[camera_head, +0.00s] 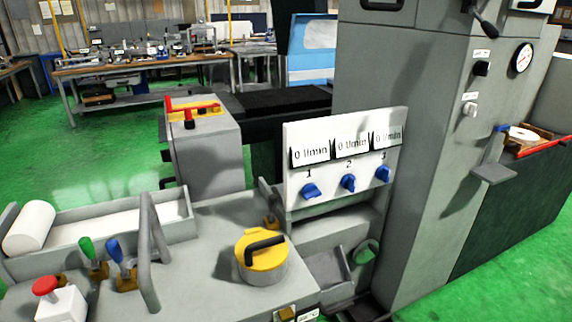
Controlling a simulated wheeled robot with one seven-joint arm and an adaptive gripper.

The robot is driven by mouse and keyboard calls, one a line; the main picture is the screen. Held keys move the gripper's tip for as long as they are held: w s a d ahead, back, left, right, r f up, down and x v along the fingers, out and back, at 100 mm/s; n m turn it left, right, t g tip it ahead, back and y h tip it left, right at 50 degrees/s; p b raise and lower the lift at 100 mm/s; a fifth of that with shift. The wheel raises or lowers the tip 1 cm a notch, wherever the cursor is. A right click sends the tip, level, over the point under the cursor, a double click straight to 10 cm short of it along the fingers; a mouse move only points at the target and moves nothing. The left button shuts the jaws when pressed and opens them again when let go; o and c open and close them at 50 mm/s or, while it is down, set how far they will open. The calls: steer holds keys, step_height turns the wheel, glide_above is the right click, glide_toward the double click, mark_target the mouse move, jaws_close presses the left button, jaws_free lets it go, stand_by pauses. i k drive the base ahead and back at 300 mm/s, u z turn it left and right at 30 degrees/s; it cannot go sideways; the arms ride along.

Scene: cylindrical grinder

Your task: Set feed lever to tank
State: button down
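No label that I can read marks the feed lever, so I cannot tell which lever it is. A green-handled lever (88,250) and a blue-handled lever (116,252) stand side by side on yellow bases on the grey machine top, at the lower left. A red lever (192,105) lies over a yellow plate (207,109) on a grey block further back. No tank can be made out for certain. My gripper is not in view.
A yellow-lidded pot (262,251) with a black handle, a red button box (58,302) and a grey bent bar (149,262) are near the levers. A white panel (345,160) with blue knobs stands behind. Green floor is free at left.

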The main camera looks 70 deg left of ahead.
mark_target(273, 198)
steer(key=k, duration=0.7)
steer(key=u, duration=1.7)
